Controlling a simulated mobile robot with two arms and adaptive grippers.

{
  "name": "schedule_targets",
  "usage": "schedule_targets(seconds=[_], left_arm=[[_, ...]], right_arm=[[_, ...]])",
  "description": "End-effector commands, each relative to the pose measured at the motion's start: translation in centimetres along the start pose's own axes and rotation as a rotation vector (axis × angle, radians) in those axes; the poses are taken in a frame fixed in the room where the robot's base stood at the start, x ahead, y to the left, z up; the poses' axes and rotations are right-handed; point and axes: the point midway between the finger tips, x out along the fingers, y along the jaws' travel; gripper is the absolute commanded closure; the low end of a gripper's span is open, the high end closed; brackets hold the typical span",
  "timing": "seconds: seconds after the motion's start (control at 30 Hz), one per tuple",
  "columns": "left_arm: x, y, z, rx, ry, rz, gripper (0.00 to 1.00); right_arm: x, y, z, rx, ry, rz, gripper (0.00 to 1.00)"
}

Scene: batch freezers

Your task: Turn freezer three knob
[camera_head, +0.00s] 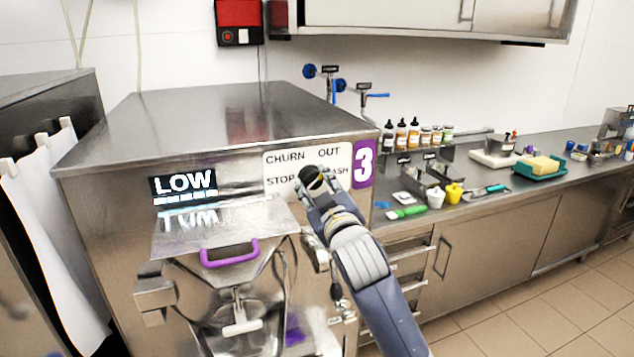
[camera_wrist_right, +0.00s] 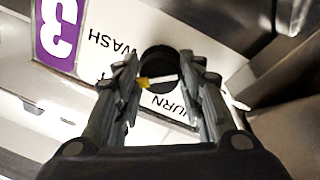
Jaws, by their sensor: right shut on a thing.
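Freezer three (camera_head: 215,110) is a steel machine with a purple "3" label (camera_head: 363,163) at its front right corner. Its black knob (camera_head: 314,178) sits on a white panel (camera_head: 283,161) marked CHURN, OUT, STOP and WASH. My right gripper (camera_head: 318,190) is at the panel with its fingers at the knob. In the right wrist view the knob (camera_wrist_right: 158,62) shows between the fingertips of my right gripper (camera_wrist_right: 160,82), with a white pointer bar and a small yellow patch. The fingers are shut on it, one on each side. My left gripper is not in view.
A display (camera_head: 184,185) reading LOW and a lid with a purple handle (camera_head: 229,252) are left of my right arm. A counter (camera_head: 480,195) with bottles, a white cup and a yellow cup runs along the right. Tiled floor (camera_head: 560,310) lies free at lower right.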

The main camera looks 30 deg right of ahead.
Motion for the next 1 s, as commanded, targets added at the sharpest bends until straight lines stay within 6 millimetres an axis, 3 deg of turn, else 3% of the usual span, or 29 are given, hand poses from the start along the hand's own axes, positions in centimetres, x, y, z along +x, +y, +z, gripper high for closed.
schedule_targets(seconds=[0.5, 1.0], left_arm=[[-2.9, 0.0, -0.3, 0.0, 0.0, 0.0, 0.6], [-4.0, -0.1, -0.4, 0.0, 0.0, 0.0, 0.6]], right_arm=[[0.0, -0.2, -0.2, 0.462, -0.044, 0.003, 0.88], [0.0, -0.3, -0.1, 0.667, -0.06, 0.007, 0.88]])
